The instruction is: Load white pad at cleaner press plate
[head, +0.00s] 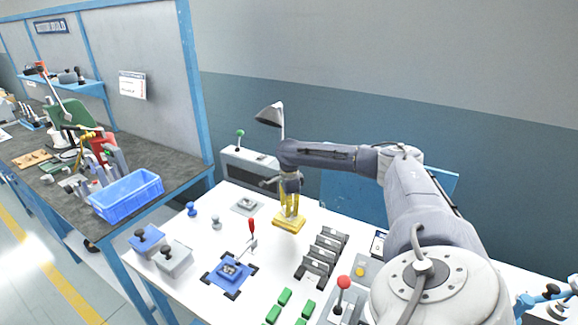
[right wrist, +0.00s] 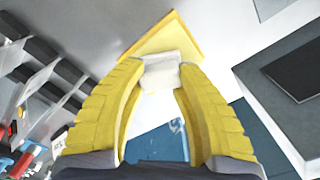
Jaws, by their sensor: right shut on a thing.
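My right gripper (head: 290,208) has yellow fingers and points down over a yellow square plate (head: 289,225) on the white bench. In the right wrist view, the gripper (right wrist: 160,75) is shut on a small white pad (right wrist: 160,68) between its fingertips. The yellow plate (right wrist: 178,35) lies just beyond the pad; I cannot tell whether the two touch. A grey machine with a green-knobbed lever (head: 240,134) stands at the back of the bench. A small light grey plate (head: 247,204) lies in front of it. I cannot tell which is the cleaner press plate. My left gripper is out of view.
A blue fixture with a red lever (head: 230,272) stands at the bench front. Dark slotted racks (head: 322,255) stand right of the yellow plate, with green blocks (head: 284,297) in front. A blue crate (head: 127,195) sits on the left bench.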

